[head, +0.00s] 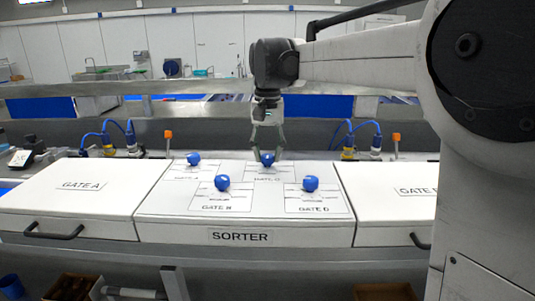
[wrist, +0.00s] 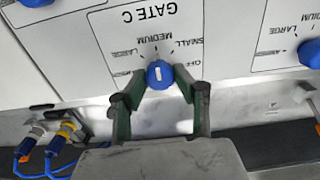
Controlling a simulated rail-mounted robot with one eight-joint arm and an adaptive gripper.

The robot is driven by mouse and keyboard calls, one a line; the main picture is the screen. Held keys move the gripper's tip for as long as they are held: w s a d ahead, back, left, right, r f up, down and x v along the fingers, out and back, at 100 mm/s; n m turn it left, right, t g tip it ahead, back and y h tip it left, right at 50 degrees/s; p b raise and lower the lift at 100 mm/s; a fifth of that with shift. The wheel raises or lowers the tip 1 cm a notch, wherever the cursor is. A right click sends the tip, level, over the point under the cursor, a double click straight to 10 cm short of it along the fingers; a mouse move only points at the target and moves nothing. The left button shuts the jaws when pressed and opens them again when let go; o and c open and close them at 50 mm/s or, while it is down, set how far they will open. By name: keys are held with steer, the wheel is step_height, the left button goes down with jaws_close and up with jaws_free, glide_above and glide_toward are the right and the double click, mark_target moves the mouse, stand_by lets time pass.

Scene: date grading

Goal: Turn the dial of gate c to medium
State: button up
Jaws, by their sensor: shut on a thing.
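The gate C dial is a round blue knob (head: 267,158) at the back middle of the white sorter panel. In the wrist view, the knob (wrist: 159,74) has a white mark lying nearly upright in the picture. Its printed labels appear upside down, with OFF and SMALL on the right and MEDIUM and LARGE on the left. The mark points roughly between SMALL and MEDIUM; its exact setting is hard to tell. My gripper (head: 267,153) reaches down from above, and its two green-grey fingers (wrist: 159,80) are shut on the sides of the knob.
Other blue dials stand nearby: one back left (head: 193,159), gate B (head: 222,183) and gate D (head: 310,184) in front. White lidded boxes with black handles flank the panel, left (head: 110,200) and right (head: 385,205). Blue cables and connectors (head: 128,138) stand behind.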

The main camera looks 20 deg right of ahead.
mark_target(268, 155)
steer(key=o, duration=1.1)
steer(key=shift+o, duration=0.2)
steer(key=shift+r, duration=0.1)
step_height(268, 155, up, 12)
